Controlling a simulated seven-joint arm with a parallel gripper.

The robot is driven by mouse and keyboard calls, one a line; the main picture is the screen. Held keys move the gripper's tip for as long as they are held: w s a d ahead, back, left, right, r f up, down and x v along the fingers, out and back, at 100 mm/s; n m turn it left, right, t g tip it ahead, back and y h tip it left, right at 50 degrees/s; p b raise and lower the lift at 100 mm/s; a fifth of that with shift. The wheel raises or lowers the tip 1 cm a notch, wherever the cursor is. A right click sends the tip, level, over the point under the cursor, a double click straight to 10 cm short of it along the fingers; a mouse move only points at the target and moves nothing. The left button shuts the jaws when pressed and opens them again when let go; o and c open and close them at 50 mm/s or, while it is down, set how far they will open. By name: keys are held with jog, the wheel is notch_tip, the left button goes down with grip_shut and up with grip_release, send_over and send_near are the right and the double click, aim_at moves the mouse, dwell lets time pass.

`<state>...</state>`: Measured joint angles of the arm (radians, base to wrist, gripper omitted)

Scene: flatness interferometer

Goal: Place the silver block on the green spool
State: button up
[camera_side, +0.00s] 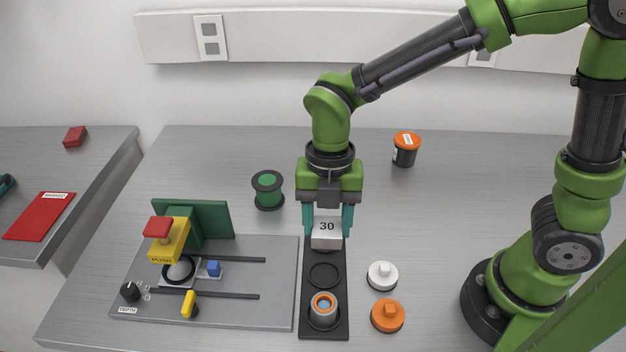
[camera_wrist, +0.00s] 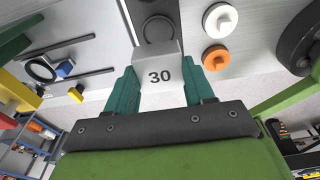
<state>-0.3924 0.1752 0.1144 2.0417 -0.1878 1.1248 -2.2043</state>
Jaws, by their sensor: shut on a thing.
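The silver block (camera_side: 326,228), marked 30, is held between the teal fingers of my gripper (camera_side: 327,222) in the side view. It is above the far end of a dark tray. In the wrist view the block (camera_wrist: 160,76) sits between both fingers of my gripper (camera_wrist: 160,88). I cannot tell whether the block touches the tray. The green spool (camera_side: 268,190), with dark end discs, stands upright on the table to the left of my gripper and apart from it. The wrist view does not clearly show the spool.
The dark tray (camera_side: 309,329) holds a grey cup with an orange ring (camera_side: 323,308). White (camera_side: 382,275) and orange (camera_side: 387,315) knobbed discs lie right of it. The interferometer plate (camera_side: 222,319) is at left. An orange-lidded jar (camera_side: 405,148) stands behind. The table around the spool is clear.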

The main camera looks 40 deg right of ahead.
jog(key=w+d+m, duration=0.4)
jog(key=d+m, duration=0.1)
jog(key=m+t, duration=0.2)
jog(key=m, duration=1.1)
send_over(266, 180)
jog(key=shift+s+d+f, duration=0.2)
jog(key=shift+f, duration=0.2)
jog(key=shift+w+f, duration=0.1)
jog(key=shift+f, duration=1.65)
jog(key=o, duration=1.2)
jog(key=shift+f, duration=0.15)
